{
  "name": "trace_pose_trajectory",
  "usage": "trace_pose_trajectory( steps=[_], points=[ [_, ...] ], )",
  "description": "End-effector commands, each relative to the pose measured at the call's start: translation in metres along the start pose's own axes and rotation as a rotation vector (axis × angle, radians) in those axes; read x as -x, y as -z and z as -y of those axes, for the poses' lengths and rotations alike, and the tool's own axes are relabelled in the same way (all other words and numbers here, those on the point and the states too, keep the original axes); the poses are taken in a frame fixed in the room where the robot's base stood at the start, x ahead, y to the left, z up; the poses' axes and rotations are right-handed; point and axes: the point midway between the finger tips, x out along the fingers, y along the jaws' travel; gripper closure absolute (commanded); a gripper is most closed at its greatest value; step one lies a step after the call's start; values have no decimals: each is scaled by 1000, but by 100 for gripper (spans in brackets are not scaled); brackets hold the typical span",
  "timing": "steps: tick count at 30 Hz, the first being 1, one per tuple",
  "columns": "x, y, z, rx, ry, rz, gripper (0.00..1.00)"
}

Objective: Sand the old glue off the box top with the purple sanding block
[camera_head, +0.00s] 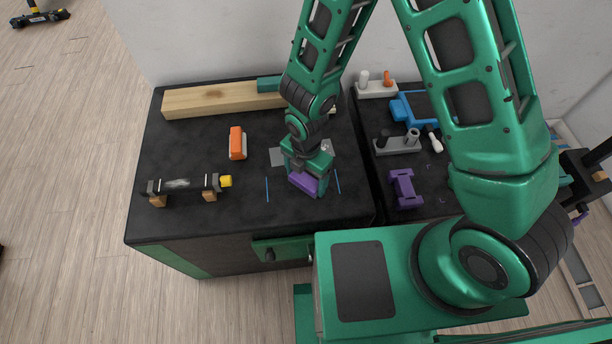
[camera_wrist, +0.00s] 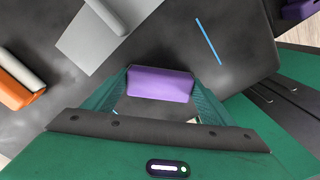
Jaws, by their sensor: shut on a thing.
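The purple sanding block (camera_head: 302,183) is between the fingers of my gripper (camera_head: 306,172), low over the black bench top between two blue lines. In the wrist view, the purple block (camera_wrist: 160,83) fills the space between the fingertips of my gripper (camera_wrist: 161,92), which is shut on it. I cannot tell whether the block touches the bench.
A wooden beam (camera_head: 215,99) lies along the back. A yellow knob (camera_head: 226,181) sticks out beside the dark piece. The right bench holds a purple part (camera_head: 404,188) and racks.

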Motion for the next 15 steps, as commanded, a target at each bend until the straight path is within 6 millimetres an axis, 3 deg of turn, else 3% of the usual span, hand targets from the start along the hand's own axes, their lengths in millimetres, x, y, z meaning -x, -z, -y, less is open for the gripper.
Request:
trace_pose_trajectory(
  steps=[15],
  points=[
    [7, 11, -12, 1, -1, 2, 50]
  ],
)
